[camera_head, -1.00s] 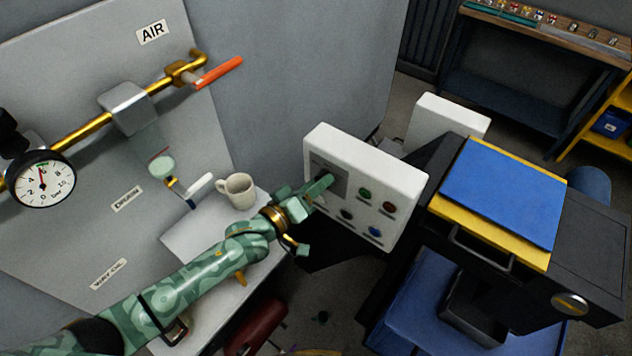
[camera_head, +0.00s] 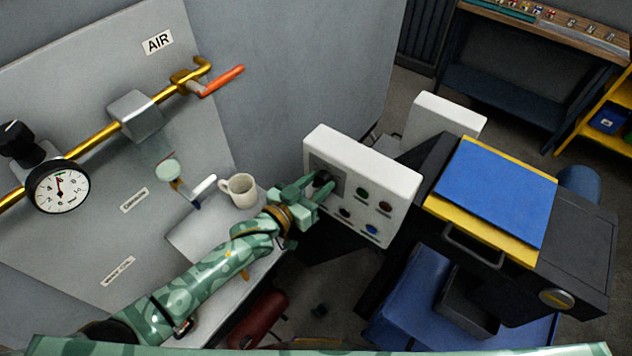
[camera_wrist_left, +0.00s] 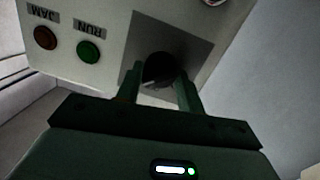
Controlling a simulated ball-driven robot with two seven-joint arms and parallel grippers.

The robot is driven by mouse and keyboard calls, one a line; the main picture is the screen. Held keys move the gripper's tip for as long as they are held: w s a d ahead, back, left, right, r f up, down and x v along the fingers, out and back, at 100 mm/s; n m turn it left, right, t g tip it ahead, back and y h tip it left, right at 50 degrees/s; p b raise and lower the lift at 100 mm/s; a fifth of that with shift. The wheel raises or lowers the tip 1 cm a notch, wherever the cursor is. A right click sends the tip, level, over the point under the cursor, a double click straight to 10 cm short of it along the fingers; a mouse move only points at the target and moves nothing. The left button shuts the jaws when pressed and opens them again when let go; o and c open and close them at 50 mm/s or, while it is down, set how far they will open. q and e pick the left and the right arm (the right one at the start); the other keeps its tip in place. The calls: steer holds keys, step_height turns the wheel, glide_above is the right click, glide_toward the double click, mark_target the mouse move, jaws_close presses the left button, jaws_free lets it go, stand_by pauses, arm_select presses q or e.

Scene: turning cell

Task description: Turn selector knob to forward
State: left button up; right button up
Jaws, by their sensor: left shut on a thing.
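The selector knob (camera_head: 322,178) is a black knob on a dark grey plate at the left end of a white control panel (camera_head: 400,178). My left gripper (camera_head: 321,187) reaches it from the left, one finger on each side, shut on it. In the left wrist view the knob (camera_wrist_left: 158,69) is dark, between the two fingers of the left gripper (camera_wrist_left: 160,82). A small pale mark shows on it, but its pointing direction is too dark to read. My right gripper is not in view.
Green and red lamps and a blue button sit right of the knob; the wrist view shows RUN (camera_wrist_left: 88,52) and JAM (camera_wrist_left: 46,38) lamps. A mug (camera_head: 238,190) stands on a shelf behind my left arm. A black machine with a blue-topped cover (camera_head: 495,193) stands at right.

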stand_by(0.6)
arm_select(q)
steer(key=o, duration=1)
steer(key=shift+c, duration=0.2)
steer(key=v, duration=1.6)
steer(key=shift+s+a+b, duration=0.15)
steer(key=shift+b, duration=0.3)
